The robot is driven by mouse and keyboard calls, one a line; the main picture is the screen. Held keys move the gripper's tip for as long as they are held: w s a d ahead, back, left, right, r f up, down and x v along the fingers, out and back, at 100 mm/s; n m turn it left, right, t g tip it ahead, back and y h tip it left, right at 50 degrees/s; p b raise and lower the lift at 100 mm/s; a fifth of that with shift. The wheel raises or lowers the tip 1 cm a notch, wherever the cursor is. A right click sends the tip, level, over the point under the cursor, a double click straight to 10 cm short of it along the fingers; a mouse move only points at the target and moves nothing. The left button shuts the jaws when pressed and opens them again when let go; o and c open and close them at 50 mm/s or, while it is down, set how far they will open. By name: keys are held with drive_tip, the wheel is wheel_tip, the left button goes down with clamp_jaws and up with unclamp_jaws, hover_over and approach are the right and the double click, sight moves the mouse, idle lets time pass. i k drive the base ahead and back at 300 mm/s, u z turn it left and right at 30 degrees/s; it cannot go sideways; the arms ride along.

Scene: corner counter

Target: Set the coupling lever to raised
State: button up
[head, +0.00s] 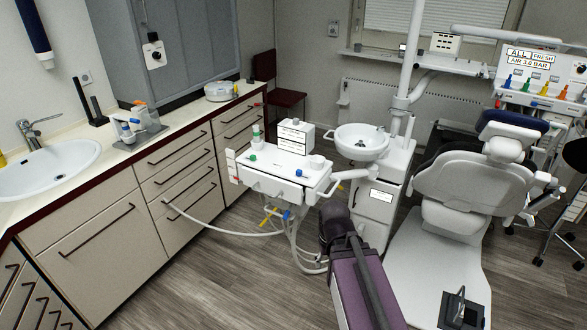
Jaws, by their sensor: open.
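A white tray unit (285,184) stands on a jointed arm beside the cabinets. Under its front hangs a small yellow lever-like part (268,216), slanted, with a blue part (286,215) beside it and hoses below. This may be the coupling lever; no label on it is readable, and its exact setting is too small to tell. My purple arm link reaches up from the bottom edge, and its dark end lies to the right of these parts. I see no gripper fingers in the head view.
A cream counter with a sink (50,168) runs along the left. A white basin (361,141) and dental chair (468,185) stand to the right. A hose (225,232) loops from the cabinets to the unit.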

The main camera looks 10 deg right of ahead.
sight(121, 119)
drive_tip(key=u, duration=0.45)
drive_tip(key=i, duration=1.35)
drive_tip(key=z, duration=0.25)
